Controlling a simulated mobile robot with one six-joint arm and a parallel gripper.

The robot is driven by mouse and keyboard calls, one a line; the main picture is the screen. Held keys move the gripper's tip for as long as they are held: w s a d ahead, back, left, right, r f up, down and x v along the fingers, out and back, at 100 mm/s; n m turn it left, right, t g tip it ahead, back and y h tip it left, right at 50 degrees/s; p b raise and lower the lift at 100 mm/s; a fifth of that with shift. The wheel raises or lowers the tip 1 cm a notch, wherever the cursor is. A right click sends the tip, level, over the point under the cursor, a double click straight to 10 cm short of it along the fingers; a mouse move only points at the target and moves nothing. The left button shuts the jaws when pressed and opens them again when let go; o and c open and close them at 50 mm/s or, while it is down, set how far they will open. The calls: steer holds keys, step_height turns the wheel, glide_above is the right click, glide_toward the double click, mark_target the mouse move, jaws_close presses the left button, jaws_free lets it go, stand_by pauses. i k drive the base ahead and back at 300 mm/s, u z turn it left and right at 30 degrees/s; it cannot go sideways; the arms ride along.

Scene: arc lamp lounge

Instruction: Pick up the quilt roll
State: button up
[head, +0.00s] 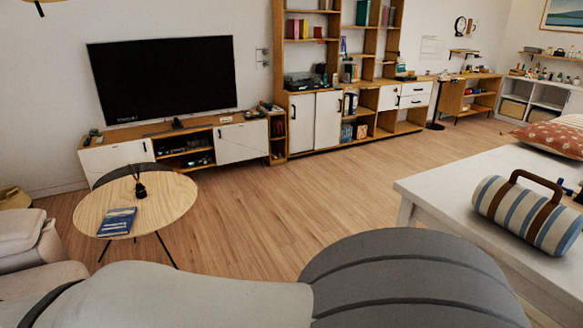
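The quilt roll (492,198) lies on its side on a white table (440,185) at the right of the head view. It is a cylinder with blue, white and beige stripes, brown straps and a brown carrying handle (548,184) arched on top. My gripper is not in view. Large grey parts of my own arm fill the bottom middle of the view, apart from the roll in the picture.
A patterned red cushion (552,138) and small dark items lie behind the roll. A round wooden table (165,200) with a blue book (117,222) stands left, near a pale sofa (35,250). Cabinets (318,120) line the wall. The wooden floor (270,210) between is clear.

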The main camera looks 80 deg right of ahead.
mark_target(551, 227)
steer(key=z, duration=2)
steer(key=k, duration=0.2)
steer(key=z, duration=2.2)
